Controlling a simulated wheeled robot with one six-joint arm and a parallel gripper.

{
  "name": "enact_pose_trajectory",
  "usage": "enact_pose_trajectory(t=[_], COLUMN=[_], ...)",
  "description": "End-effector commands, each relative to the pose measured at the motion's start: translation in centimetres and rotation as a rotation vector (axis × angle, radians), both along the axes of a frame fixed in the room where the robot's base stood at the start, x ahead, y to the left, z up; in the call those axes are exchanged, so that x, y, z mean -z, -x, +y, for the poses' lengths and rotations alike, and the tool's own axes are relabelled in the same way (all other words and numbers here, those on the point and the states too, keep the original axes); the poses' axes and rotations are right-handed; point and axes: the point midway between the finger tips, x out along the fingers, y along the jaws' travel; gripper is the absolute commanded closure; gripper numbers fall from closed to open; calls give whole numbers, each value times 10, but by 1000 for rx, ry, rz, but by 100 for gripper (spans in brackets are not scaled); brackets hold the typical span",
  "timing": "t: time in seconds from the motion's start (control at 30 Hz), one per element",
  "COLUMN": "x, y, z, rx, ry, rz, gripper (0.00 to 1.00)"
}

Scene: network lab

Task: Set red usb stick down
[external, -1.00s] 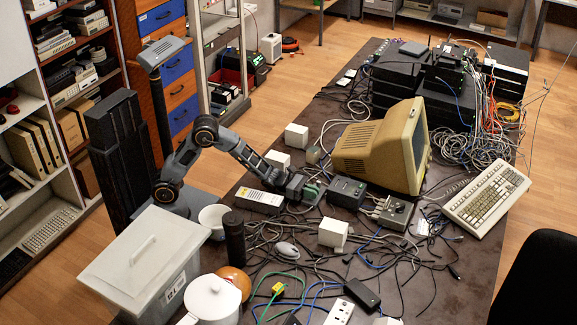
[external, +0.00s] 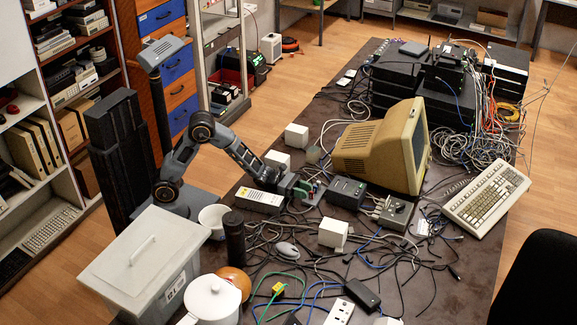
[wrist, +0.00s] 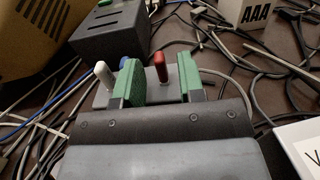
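The red usb stick (wrist: 160,68) stands upright in a grey block (wrist: 176,76) in the wrist view. My gripper (wrist: 158,80) is open around it, with one green pad to its left and one to its right. Gaps show between the stick and both pads. A white stick (wrist: 104,74) stands in the same block, outside the left pad. A blue stick (wrist: 124,62) is partly hidden behind that pad. In the external view my gripper (external: 306,188) is low over the table, left of the dark box; the red stick is too small there to make out surely.
A white box marked AAA (external: 333,233) is nearby. A pale device (external: 259,200) lies beside my gripper. Loose cables cover much of the table.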

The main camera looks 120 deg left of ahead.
Motion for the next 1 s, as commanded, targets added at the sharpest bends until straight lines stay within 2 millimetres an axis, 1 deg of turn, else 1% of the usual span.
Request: enact_pose_trajectory(t=[0.03,0.2,0.3,0.5,0.53,0.67,1.0], x=[-2,-1,-1,-1,-1,-1,-1], y=[12,48,66,91,94,101,103], z=[0,-1,-1,-1,-1,-1,-2], rx=[-3,-4,-4,-2,-1,-2,0], ry=[1,1,0,0,0,0,0], rz=[1,1,1,0,0,-1,0], gripper=[64,64,64,64,63,51,50])
